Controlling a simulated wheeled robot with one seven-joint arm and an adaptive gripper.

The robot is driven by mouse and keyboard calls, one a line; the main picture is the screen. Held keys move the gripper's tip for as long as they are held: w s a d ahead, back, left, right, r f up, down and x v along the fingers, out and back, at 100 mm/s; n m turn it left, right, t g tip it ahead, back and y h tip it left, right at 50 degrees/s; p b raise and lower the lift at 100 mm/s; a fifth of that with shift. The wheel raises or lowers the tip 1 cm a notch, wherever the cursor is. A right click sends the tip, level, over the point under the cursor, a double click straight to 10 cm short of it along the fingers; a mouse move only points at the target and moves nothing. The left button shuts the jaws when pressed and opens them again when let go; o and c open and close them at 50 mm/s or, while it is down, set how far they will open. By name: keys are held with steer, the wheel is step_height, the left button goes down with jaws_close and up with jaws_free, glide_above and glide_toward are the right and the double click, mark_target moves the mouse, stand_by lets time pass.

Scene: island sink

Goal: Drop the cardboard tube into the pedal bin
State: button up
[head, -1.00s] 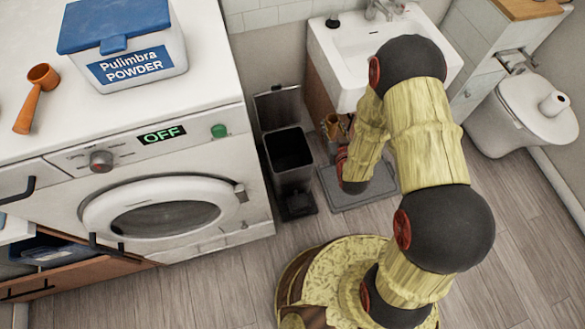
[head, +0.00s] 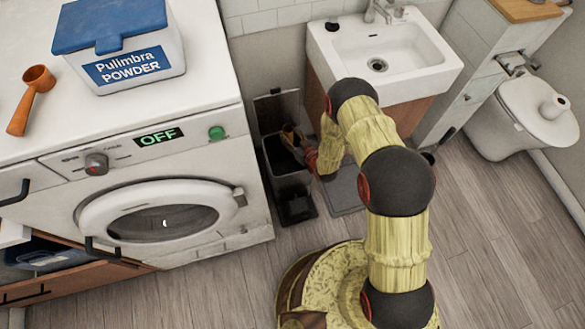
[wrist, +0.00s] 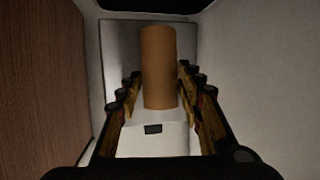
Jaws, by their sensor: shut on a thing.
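The pedal bin (head: 289,187) stands on the floor between the washing machine and the sink cabinet, its lid (head: 276,112) raised at the back and its dark mouth open. My gripper (head: 290,138) is over the bin's mouth, reaching in from the right. In the wrist view my gripper (wrist: 160,72) is shut on the brown cardboard tube (wrist: 158,68), which stands upright between the fingers. In the head view I cannot clearly tell the tube from the fingers. How far above the rim the tube is cannot be told.
The washing machine (head: 165,215) stands close at the left of the bin. The sink (head: 380,60) and its wooden cabinet (head: 405,115) are at the right. A grey mat (head: 345,192) lies beside the bin. The floor at right is clear.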

step_height(320, 180, down, 5)
steer(key=b, duration=0.3)
steer(key=shift+f, duration=0.2)
steer(key=o, duration=0.8)
steer(key=shift+c, duration=0.2)
steer(key=shift+o, duration=0.3)
steer(key=v, duration=1.2)
